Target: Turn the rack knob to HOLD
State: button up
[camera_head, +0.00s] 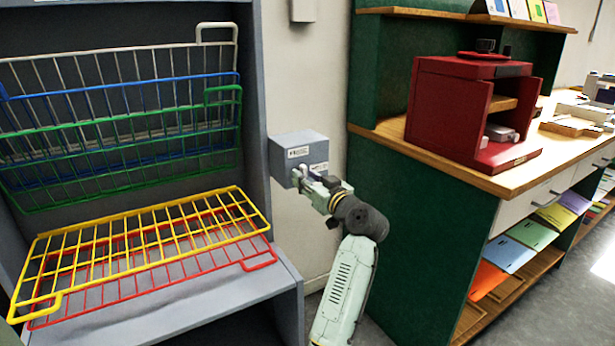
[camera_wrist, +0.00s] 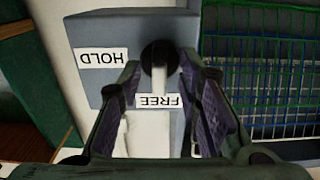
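A grey control box (camera_head: 290,146) is fixed to the wall between the rack and the green cabinet. In the wrist view, its face carries an upside-down HOLD label (camera_wrist: 101,57) at left and an upside-down FREE label (camera_wrist: 158,101) below the knob. The dark round knob (camera_wrist: 150,56) has a pale bar that points down toward FREE. My gripper (camera_wrist: 160,72) is open, with one finger on each side of the knob and visible gaps to the bar. In the head view, my gripper (camera_head: 303,178) is at the box's front and hides the knob.
The rack (camera_head: 253,120) at left holds wire shelves: white, blue and green ones raised, yellow (camera_head: 150,238) and red (camera_head: 258,264) ones lowered. A wooden counter (camera_head: 400,137) with a red machine (camera_head: 455,115) stands close at right. Bare wall lies between.

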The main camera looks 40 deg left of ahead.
jog(key=shift+w+a, duration=0.1)
jog(key=shift+c, duration=0.3)
grip_shut()
